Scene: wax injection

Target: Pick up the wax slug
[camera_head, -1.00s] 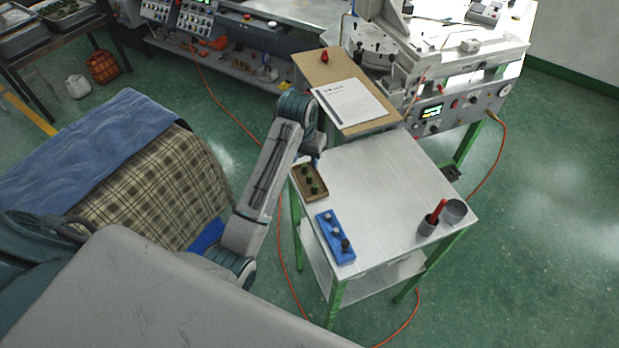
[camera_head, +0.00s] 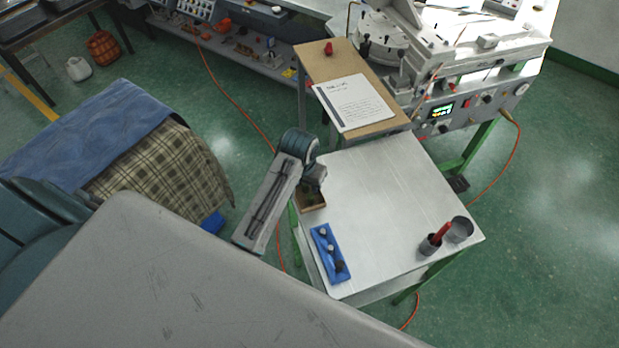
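A small brown tray (camera_head: 314,203) sits at the left edge of the metal table. Dark green pieces in it may be wax slugs, but they are too small and too covered to tell. My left gripper (camera_head: 317,182) is over the far part of this tray and hides much of it. Its fingers do not show clearly, so I cannot tell whether it is open or shut, or whether it touches a piece. My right gripper is not in view.
A blue holder (camera_head: 329,253) with small knobbed parts lies nearer on the metal table (camera_head: 385,190). Grey cups (camera_head: 461,230), one with a red stick, stand at its right corner. The table's middle is clear. A brown board with a paper sheet (camera_head: 353,102) and a machine stand beyond.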

